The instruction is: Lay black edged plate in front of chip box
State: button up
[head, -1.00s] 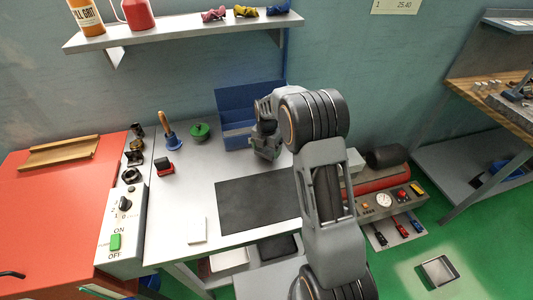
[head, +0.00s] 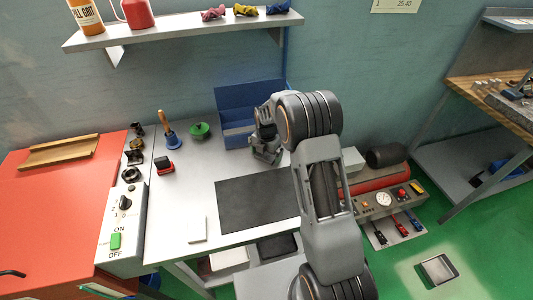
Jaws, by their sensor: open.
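The chip box is most likely the blue open box (head: 238,135) at the back of the grey bench, against the wall. My gripper (head: 266,158) hangs just in front of its right part, pointing down, open, with nothing seen between its fingers. My arm hides part of the box and the bench to its right. A small pale flat plate (head: 197,230) lies near the bench's front edge, left of the black mat; a black edge on it is too small to make out. No other plate is clear to me.
A black mat (head: 255,205) covers the bench's middle front. A green object (head: 200,130), a blue piece with a wooden handle (head: 170,138) and a red-black block (head: 165,166) stand left of the box. A shelf (head: 190,32) overhangs behind.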

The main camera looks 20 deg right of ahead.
aim_at(267, 154)
jog(key=s+r+m+t, duration=0.1)
jog(key=s+r+m, duration=0.2)
jog(key=r, duration=0.6)
jog(key=s+r+m, duration=0.3)
jog(key=r, duration=0.5)
jog(key=s+r+m+t, duration=0.2)
jog(key=s+m+t, duration=0.1)
jog(key=s+m, duration=1.6)
jog(key=shift+s+m+b, duration=0.35)
jog(key=shift+m+b, duration=0.05)
jog(key=shift+m, duration=0.6)
